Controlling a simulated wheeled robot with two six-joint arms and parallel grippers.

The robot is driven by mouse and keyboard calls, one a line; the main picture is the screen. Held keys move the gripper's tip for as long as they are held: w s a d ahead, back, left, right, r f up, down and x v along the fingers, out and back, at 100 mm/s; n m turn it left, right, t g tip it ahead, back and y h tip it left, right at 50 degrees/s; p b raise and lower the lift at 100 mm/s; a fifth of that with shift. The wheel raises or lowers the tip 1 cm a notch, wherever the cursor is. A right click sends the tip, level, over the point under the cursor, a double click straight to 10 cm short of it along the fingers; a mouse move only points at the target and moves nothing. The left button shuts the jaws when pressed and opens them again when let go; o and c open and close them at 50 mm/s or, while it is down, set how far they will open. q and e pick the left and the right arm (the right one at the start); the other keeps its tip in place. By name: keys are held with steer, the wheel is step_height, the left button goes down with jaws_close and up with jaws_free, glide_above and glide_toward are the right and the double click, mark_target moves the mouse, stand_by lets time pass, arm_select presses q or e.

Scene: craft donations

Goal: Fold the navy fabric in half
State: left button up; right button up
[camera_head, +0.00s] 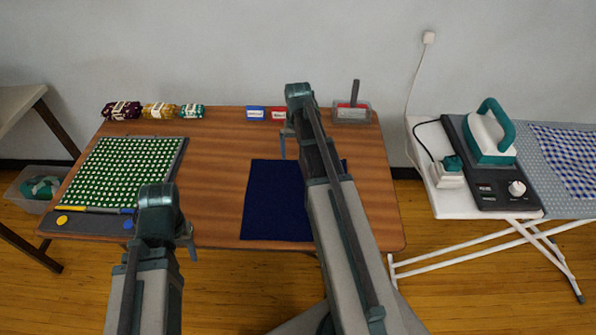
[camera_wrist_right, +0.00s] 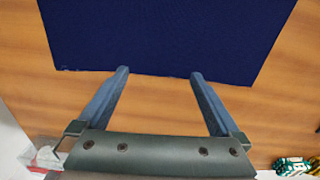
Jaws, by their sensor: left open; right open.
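The navy fabric (camera_head: 268,203) lies flat and unfolded on the wooden table, its right part hidden behind my right arm in the head view. In the right wrist view the fabric (camera_wrist_right: 165,32) fills the top, with one straight edge near my fingertips. My right gripper (camera_wrist_right: 160,74) is open and empty, its fingertips apart at that edge. In the head view the right gripper (camera_head: 288,143) is over the fabric's far edge; contact cannot be told. My left gripper (camera_head: 188,242) is open and empty near the table's front edge, left of the fabric.
A green dotted cloth (camera_head: 125,172) on a grey board lies at the left. Rolled bundles (camera_head: 158,111), small blue and red boxes (camera_head: 255,113) and a clear tray (camera_head: 352,117) line the back. An ironing board (camera_head: 570,205) with an iron (camera_head: 490,135) stands right.

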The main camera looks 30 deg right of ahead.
step_height(320, 180, down, 3)
steer(key=shift+r+b, duration=0.2)
steer(key=shift+b, duration=0.55)
arm_select(q)
step_height(320, 180, down, 3)
steer(key=shift+r, duration=0.2)
arm_select(e)
steer(key=shift+r, duration=0.1)
steer(key=shift+c, duration=0.4)
jaws_close()
